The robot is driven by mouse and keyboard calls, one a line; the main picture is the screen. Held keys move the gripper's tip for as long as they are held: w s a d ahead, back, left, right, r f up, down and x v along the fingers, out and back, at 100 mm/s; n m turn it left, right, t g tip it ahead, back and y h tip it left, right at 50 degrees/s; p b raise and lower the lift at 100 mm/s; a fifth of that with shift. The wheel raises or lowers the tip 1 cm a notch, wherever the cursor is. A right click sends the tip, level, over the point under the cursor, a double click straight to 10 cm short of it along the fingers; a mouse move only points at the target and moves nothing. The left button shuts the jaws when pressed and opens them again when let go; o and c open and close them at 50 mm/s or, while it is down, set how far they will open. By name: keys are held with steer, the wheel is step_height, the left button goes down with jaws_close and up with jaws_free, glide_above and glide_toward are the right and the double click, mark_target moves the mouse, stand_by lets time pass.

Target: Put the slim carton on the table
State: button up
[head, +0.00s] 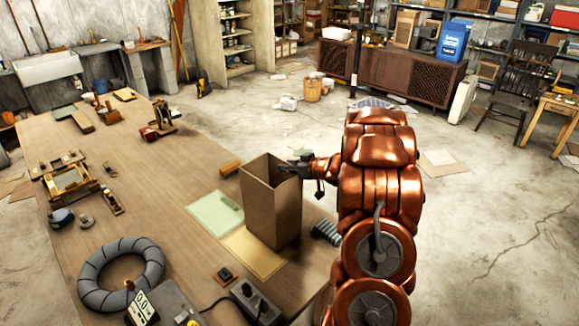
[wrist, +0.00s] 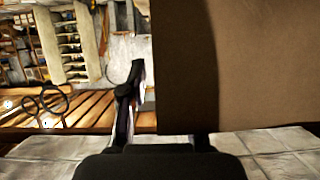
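A tall, open-topped brown cardboard box (head: 272,215) stands upright on the wooden table (head: 160,190) near its right edge. Its inside is dark, and I cannot make out a separate slim carton in it. My gripper (head: 294,166) is at the box's upper right rim, coming in from the right. In the wrist view a large brown cardboard face (wrist: 265,65) fills the right side; I cannot tell whether it is the box's wall. One dark finger of my gripper (wrist: 162,95) shows left of that face with a narrow gap; the other finger is mostly hidden behind it.
A green sheet (head: 215,213) and a yellow sheet (head: 255,252) lie by the box. A grey ring-shaped coil (head: 93,265), a meter (head: 150,308) and a control box (head: 250,300) are at the table's near side. The middle of the table left of the green sheet is clear.

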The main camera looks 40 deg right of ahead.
steer(key=shift+r, duration=0.15)
steer(key=b+v, duration=0.3)
steer(key=v, duration=0.9)
steer(key=shift+b, duration=0.4)
